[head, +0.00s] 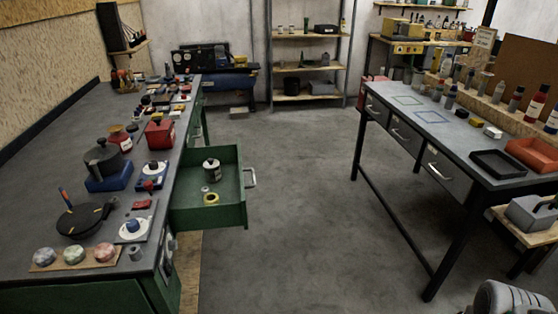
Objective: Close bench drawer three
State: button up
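A green drawer (230,216) stands pulled out from the right side of the long bench (60,290) on the left. Its metal handle (250,178) is on the outer front, facing right. Inside the drawer lie a labelled can (211,168) and a yellow ring-shaped roll (211,198). I see no number on this drawer, so I cannot tell which one it is. Another handle (197,133) shows farther along the bench side. My gripper is not in view; a rounded grey part of my arm shows at the bottom right.
The grey floor (290,210) between the benches is clear. A table (425,125) on the right has dark drawers, seemingly shut, and carries bottles and trays. A shelf rack (306,68) stands at the back. Pots and small items crowd the left bench top.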

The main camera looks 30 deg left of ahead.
aim_at(187, 212)
jog(key=u, duration=0.05)
jog(key=i, duration=1.05)
jog(key=u, duration=1.2)
jog(key=i, duration=0.95)
jog(key=u, duration=1.4)
jog(key=k, duration=0.6)
jog(key=u, duration=0.7)
jog(key=i, duration=0.95)
jog(key=z, duration=0.4)
